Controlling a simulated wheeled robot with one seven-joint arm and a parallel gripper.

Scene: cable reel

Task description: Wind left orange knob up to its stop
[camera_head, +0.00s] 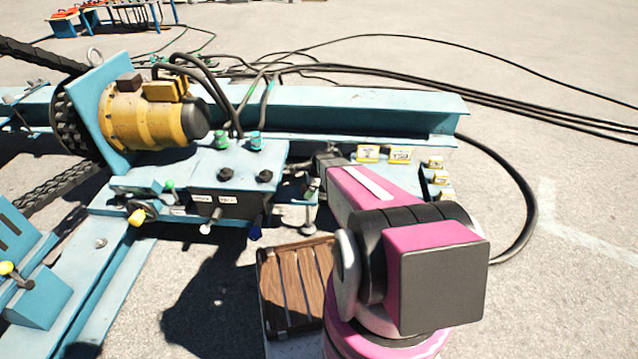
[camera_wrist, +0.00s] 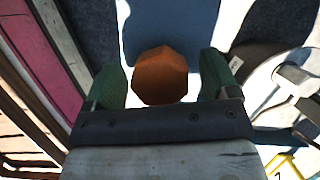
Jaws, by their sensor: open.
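An orange knob (camera_wrist: 161,76) with a faceted outline shows in the wrist view, in front of a blue surface. My gripper (camera_wrist: 160,84) has its two green-padded fingers apart, one on each side of the knob. A narrow gap shows on each side, a little wider at the right finger; I cannot tell how deep the knob sits between them. In the head view I cannot make out this knob, and my pink arm covers the area around my gripper.
A wooden pallet (camera_head: 290,285) lies beside my arm. Black cables (camera_head: 420,80) run behind the frame. Open pavement lies to the right.

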